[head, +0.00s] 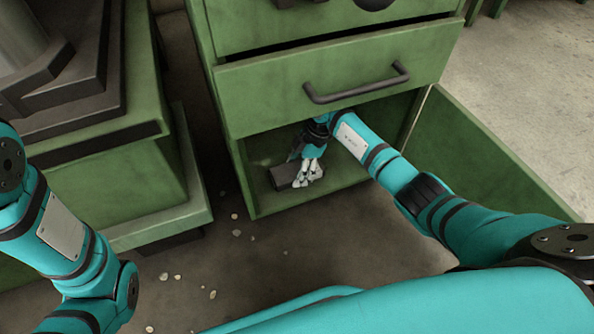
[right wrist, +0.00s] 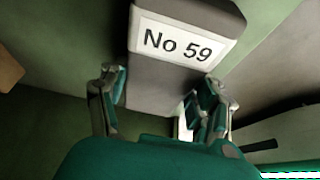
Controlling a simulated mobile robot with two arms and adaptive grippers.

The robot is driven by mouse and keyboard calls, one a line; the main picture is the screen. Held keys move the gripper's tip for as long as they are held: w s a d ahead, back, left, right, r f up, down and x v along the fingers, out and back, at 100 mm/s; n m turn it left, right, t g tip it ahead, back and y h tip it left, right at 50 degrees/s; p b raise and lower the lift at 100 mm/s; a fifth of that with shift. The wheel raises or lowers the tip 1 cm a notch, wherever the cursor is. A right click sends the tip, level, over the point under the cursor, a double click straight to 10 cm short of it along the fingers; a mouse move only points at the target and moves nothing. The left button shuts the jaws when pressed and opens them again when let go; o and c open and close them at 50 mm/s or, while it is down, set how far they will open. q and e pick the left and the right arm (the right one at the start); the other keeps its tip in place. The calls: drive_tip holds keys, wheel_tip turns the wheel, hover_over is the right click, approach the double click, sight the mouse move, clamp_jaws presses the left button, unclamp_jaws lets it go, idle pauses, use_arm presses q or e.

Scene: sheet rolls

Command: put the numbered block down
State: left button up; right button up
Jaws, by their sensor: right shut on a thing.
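The numbered block is a dark grey block (head: 285,176) inside the lower compartment of the green cabinet (head: 262,203). In the right wrist view the block (right wrist: 160,85) carries a white label reading "No 59". My right gripper (head: 309,174) reaches into the compartment under the drawer and is shut on the block, with one finger on each side of it in the right wrist view (right wrist: 160,100). The block is low, close to the compartment floor; I cannot tell whether it touches. My left arm is at the left edge of the head view, its gripper outside the picture.
A green drawer front with a dark handle (head: 357,86) is just above my right forearm. An open green door panel (head: 490,155) stands to the right. Another green cabinet (head: 115,180) stands at the left. Small pale pebbles (head: 212,294) lie on the floor between.

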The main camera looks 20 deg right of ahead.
sight(296, 169)
drive_tip(key=o, duration=1.7)
drive_tip(key=shift+f, duration=0.1)
drive_tip(key=p+v, duration=0.3)
drive_tip(key=v, duration=0.1)
drive_tip(key=shift+a+p, duration=0.2)
drive_tip(key=shift+p, duration=0.15)
drive_tip(key=d, duration=0.3)
drive_tip(key=d+b, duration=0.1)
drive_tip(key=d, duration=0.3)
drive_tip(key=d+f, duration=0.1)
drive_tip(key=d, duration=0.2)
drive_tip(key=shift+w+d+b, duration=0.25)
drive_tip(key=shift+d+b, duration=0.05)
drive_tip(key=shift+b, duration=0.05)
drive_tip(key=shift+d+r, duration=0.1)
drive_tip(key=shift+d, duration=0.6)
